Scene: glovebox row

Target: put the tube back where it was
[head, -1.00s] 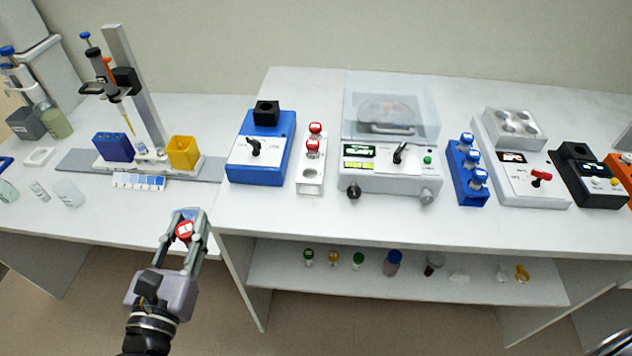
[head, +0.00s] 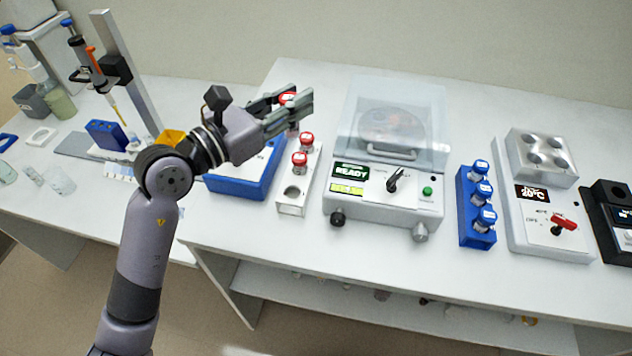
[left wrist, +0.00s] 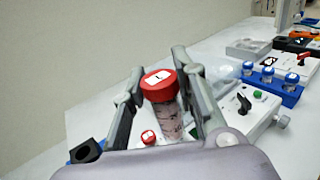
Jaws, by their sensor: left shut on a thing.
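My left gripper (head: 287,110) is shut on a red-capped tube (head: 288,98). It holds the tube above the back of the blue device (head: 240,180) and the white tube rack. In the left wrist view the tube (left wrist: 160,92) is upright between the fingers, with a white label on its cap and pinkish contents. The white rack (head: 291,209) holds two red-capped tubes (head: 301,158) in its back and middle places; its front hole is empty. My right gripper is not in view.
The centrifuge (head: 378,205) with a clear lid and a READY display stands right of the rack. A blue rack (head: 476,240) with blue-capped tubes and a 20°C heating block (head: 545,225) are further right. A pipette stand (head: 122,70) is at left.

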